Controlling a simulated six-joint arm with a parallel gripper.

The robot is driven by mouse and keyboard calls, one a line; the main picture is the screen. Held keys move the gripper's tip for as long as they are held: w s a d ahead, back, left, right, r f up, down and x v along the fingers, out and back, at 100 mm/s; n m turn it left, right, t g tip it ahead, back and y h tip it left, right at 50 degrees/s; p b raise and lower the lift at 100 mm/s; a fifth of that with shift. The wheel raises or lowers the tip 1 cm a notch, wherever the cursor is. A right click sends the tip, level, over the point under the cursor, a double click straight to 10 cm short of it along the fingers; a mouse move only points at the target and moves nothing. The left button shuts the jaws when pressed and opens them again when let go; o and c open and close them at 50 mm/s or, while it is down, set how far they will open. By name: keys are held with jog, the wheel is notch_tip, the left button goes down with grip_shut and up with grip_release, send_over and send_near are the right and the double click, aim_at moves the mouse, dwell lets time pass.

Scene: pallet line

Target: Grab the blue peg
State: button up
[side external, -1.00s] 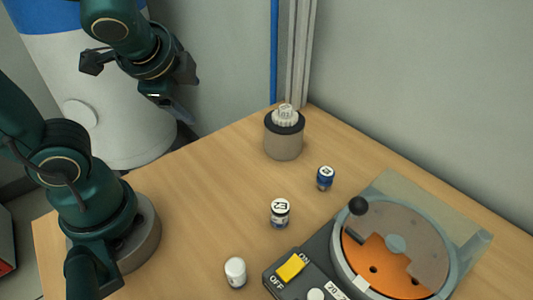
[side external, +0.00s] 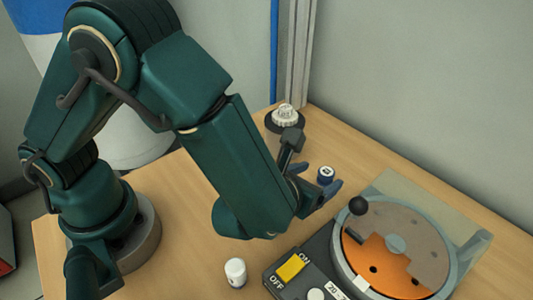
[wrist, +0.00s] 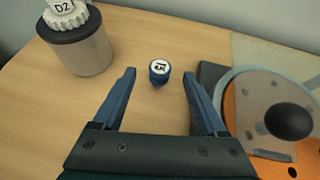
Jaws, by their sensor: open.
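The blue peg (side external: 326,174) stands on the wooden table between the grey canister and the round machine. In the wrist view the blue peg (wrist: 159,77) shows its white, marked top. My gripper (wrist: 160,74) is open, and its two blue fingers lie left and right of the peg in this view, with gaps on both sides. In the side view my gripper (side external: 320,183) is close to the peg and partly covers its lower part. Whether the fingertips are level with the peg is hard to tell.
A grey canister (wrist: 82,52) with a white knob stands left of the peg in the wrist view. The round orange machine (side external: 395,265) with a black knob is to the right. A white peg (side external: 235,272) stands near the front. Bare table (wrist: 140,30) lies behind the peg.

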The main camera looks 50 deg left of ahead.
aim_at(326, 172)
jog(key=shift+x, duration=2.45)
jog(key=shift+r, duration=0.1)
grip_shut()
